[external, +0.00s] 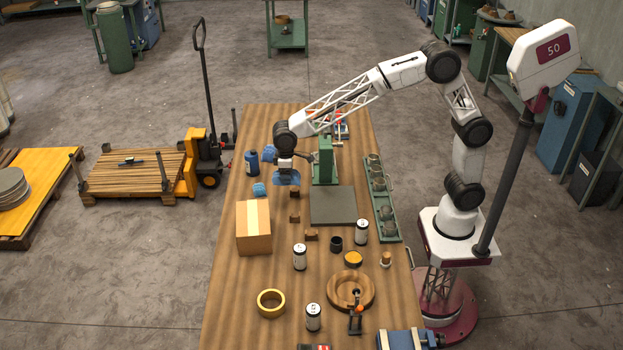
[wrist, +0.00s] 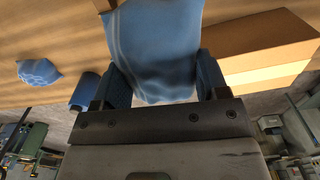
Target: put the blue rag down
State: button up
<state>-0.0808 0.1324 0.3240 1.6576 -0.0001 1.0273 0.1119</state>
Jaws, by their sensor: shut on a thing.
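My gripper (external: 287,170) is above the back left part of the wooden table (external: 230,275). It is shut on a blue rag (wrist: 155,45), which fills the space between the two blue fingers (wrist: 162,75) in the wrist view.
A blue bottle (external: 252,164) stands behind the second rag. A cardboard box (external: 254,228) stands in front of it. A green press (external: 325,160) with a grey plate (external: 333,206) is to the right. Small brown blocks, cans, a yellow tape roll (external: 271,303) and a round wooden bowl (external: 351,304) stand nearer the front.

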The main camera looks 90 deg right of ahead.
jog(key=s+a, duration=0.2)
jog(key=a, duration=1)
jog(key=shift+s+f, duration=0.25)
jog(key=shift+f, duration=0.05)
jog(key=shift+w, duration=0.15)
send_over(253, 217)
jog(key=shift+a+f, duration=0.1)
jog(key=shift+f, duration=0.65)
jog(key=shift+f, duration=0.1)
jog(key=shift+f, duration=1.65)
jog(key=shift+f, duration=0.1)
jog(key=o, duration=0.9)
